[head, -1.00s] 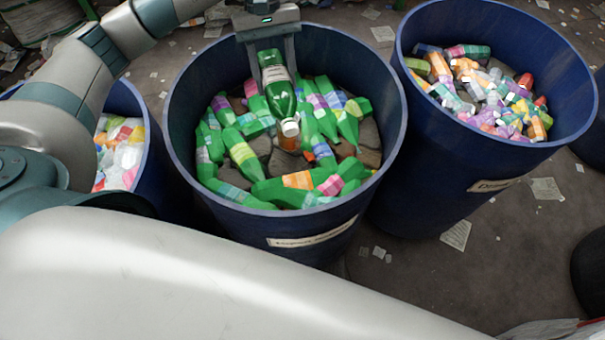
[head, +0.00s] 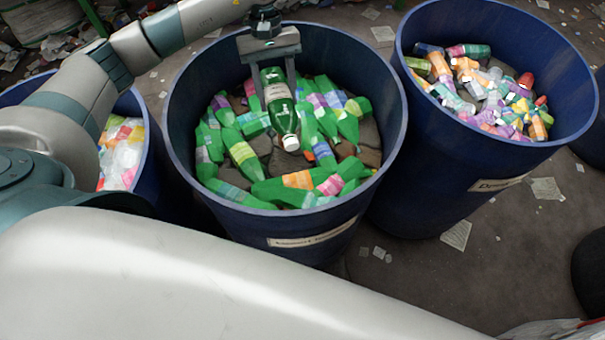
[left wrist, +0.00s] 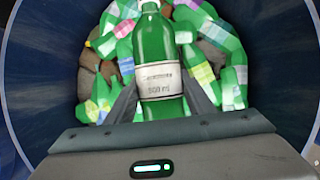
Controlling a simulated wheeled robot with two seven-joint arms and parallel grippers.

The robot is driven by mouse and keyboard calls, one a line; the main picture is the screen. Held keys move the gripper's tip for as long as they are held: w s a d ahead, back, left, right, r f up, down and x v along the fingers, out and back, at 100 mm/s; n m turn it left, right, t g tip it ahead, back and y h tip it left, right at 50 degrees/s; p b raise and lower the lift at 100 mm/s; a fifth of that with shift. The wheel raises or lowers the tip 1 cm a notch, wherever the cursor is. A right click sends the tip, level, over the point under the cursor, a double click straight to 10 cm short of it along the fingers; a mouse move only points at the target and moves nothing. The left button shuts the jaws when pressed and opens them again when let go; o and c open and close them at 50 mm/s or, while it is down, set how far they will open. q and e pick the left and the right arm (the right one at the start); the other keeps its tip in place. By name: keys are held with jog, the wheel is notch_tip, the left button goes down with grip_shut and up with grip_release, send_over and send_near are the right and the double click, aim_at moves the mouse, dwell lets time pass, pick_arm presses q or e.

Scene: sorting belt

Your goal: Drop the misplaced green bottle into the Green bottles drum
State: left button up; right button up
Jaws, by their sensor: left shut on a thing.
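The held green bottle (head: 284,118) has a pale label and a white cap. My left gripper (head: 278,98) is shut on it, with one finger on each side. The bottle hangs cap-down and tilted inside the rim of the middle blue drum (head: 184,165), above its contents. That drum holds mostly green bottles; its front label is too blurred to read. In the left wrist view the bottle (left wrist: 162,85) lies between the fingers with the drum's bottles behind it. My right gripper is not in view.
A blue drum (head: 430,165) with mixed colourful bottles stands at the right. Another blue drum (head: 150,165) with pale and coloured items stands at the left, partly behind my arm. Paper scraps lie on the floor.

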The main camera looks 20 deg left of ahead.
pick_arm(q)
jog(key=o, duration=1.1)
jog(key=shift+r, duration=0.1)
jog(key=shift+w+a+r+b, duration=0.15)
jog(key=shift+w+r+b, duration=0.2)
jog(key=shift+r, duration=0.15)
jog(key=b+v, duration=0.2)
jog(key=v, duration=0.3)
jog(key=b+v, duration=0.1)
jog(key=v, duration=0.3)
jog(key=shift+a+r, duration=0.1)
jog(key=shift+r, duration=0.1)
jog(key=v, duration=0.6)
jog(key=shift+r+b, duration=0.25)
jog(key=shift+b, duration=0.2)
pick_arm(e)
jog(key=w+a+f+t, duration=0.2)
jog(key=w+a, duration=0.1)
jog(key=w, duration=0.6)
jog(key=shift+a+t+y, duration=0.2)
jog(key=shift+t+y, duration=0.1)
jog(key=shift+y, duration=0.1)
